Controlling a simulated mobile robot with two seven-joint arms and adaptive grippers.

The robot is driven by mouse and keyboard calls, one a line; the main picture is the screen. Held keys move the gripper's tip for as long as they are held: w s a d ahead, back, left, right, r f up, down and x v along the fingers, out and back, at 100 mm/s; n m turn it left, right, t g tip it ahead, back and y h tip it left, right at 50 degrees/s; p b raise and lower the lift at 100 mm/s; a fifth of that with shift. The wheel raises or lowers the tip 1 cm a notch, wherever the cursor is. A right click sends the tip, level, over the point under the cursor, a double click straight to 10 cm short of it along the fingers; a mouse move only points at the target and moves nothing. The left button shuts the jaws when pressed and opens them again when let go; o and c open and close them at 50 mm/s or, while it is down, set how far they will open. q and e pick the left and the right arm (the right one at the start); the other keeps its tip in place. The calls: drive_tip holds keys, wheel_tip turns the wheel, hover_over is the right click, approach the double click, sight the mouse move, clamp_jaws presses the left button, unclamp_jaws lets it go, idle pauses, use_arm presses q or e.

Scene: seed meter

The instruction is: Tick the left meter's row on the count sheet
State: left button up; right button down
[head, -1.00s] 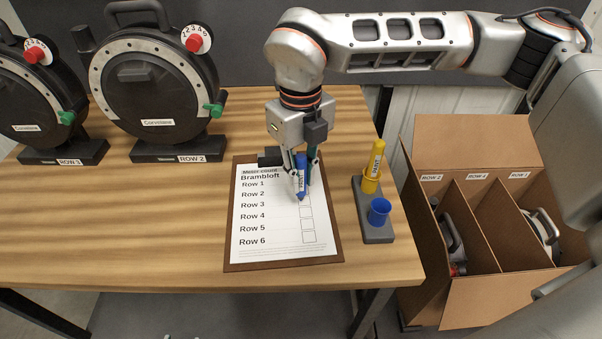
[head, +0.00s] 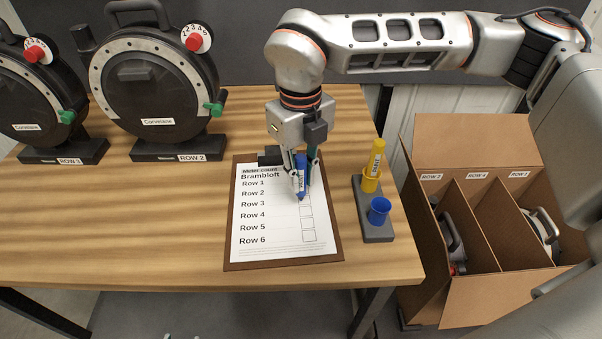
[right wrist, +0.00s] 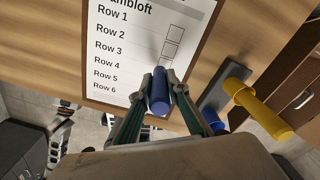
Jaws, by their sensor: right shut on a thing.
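The left meter (head: 30,88) is a dark round reel-like housing with a red knob and a green handle, cut off by the left edge. Its base label appears to read ROW 3. The count sheet (head: 262,222) lies on a brown clipboard, with Row 1 to Row 6 and a column of boxes. My right gripper (head: 303,166) is shut on a blue marker (head: 302,180), also seen in the right wrist view (right wrist: 160,92). The marker points down at the box column around Row 2 and Row 3. Contact with the paper cannot be told. My left gripper is out of view.
A second meter (head: 155,85), labelled ROW 2, stands beside the left one. Right of the clipboard, a grey holder (head: 377,238) carries an upright yellow marker (head: 373,165) and a blue cap (head: 379,210). A divided cardboard box (head: 470,150) stands right of the table. The table's left front is clear.

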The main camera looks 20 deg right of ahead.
drive_tip(key=shift+f, duration=0.3)
drive_tip(key=shift+w+d+p, duration=0.3)
drive_tip(key=shift+w+d, duration=0.05)
drive_tip(key=shift+d, duration=0.5)
idle(1.1)
drive_tip(key=shift+r, duration=0.1)
wheel_tip(320, 180, up, 6)
drive_tip(key=p, duration=0.3)
drive_tip(key=shift+p, duration=0.3)
idle(0.3)
drive_tip(key=shift+a, duration=0.1)
idle(0.4)
